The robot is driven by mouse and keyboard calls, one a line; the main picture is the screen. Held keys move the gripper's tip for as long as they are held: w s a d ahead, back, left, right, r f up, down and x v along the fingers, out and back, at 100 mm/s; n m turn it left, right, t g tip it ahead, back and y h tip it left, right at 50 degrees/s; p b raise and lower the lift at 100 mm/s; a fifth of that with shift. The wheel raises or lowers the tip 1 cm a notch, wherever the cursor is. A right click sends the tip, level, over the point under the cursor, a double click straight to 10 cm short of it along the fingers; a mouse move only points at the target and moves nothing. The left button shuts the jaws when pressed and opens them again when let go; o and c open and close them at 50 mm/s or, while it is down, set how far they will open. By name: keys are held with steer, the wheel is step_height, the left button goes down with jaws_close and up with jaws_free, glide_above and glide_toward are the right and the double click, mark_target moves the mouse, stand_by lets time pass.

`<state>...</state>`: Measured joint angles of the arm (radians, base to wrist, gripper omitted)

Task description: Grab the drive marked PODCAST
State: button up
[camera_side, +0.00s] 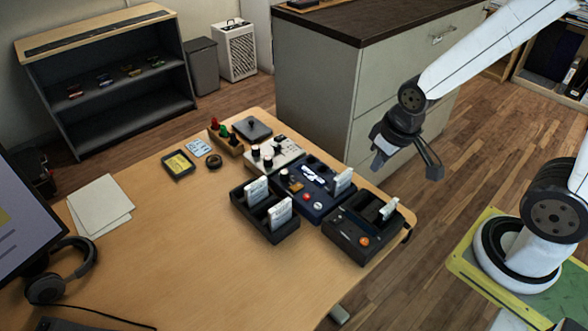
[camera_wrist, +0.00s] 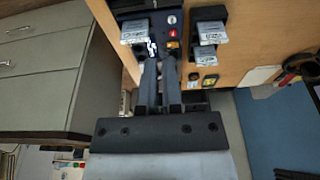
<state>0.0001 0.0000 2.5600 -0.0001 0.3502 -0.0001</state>
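Several pale drives with printed labels stand upright in dark docks on the wooden desk. Two drives, the rear one (camera_side: 257,189) and the front one (camera_side: 280,211), are in the left black dock (camera_side: 288,236). Another drive (camera_side: 343,180) is in the blue unit (camera_side: 318,208), and one more (camera_side: 389,208) is in the right black dock (camera_side: 350,246). Labels are too small to read, so I cannot tell which is PODCAST. My gripper (camera_side: 381,160) hangs above and beyond the desk's right side, apart from every drive. In the wrist view its fingers (camera_wrist: 160,62) are close together, with nothing visible between them.
A mixer-like panel (camera_side: 273,155), a small stand with coloured pieces (camera_side: 226,138) and a yellow-faced box (camera_side: 179,164) sit at the back of the desk. A tall drawer cabinet (camera_side: 316,95) stands behind it. The desk's left middle is clear beside the papers (camera_side: 100,210).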

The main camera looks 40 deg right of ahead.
steer(key=o, duration=0.6)
steer(key=shift+o, duration=0.2)
steer(key=n+g, duration=0.2)
steer(key=n, duration=1.5)
glide_above(344, 174)
steer(key=f, duration=1.2)
steer(key=shift+s+a+f, duration=0.15)
steer(key=shift+a+f, duration=0.05)
steer(key=shift+f, duration=0.1)
steer(key=shift+d+f+n+g, duration=0.15)
steer(key=shift+f+n+g, duration=0.15)
steer(key=shift+f+n, duration=0.15)
steer(key=shift+f, duration=0.1)
steer(key=shift+f, duration=1.15)
